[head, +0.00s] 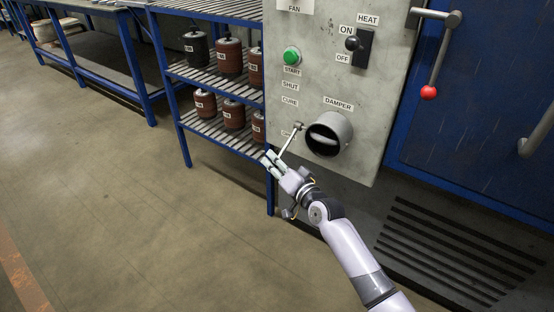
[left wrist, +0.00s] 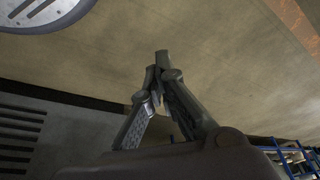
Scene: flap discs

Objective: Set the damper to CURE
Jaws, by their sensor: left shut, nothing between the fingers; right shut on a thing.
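The damper (head: 338,124) is a round grey pipe mouth with a dark opening, low on the grey control panel. A thin metal damper lever (head: 291,138) stands left of it and slopes down and left. My right gripper (head: 270,160) is shut on the lever's lower end. The CURE label (head: 290,102) is above the lever, under the SHUT label (head: 290,86). A third label (head: 287,133) is partly hidden behind the lever. My left gripper (left wrist: 160,62) is shut and empty over the floor in the left wrist view. It is not in the head view.
The panel (head: 370,110) also carries a green START button (head: 292,56) and a HEAT switch (head: 359,44). A red-knobbed handle (head: 429,92) is on the blue door at right. A blue rack (head: 186,150) with several canisters is close at left. Open floor lies in front.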

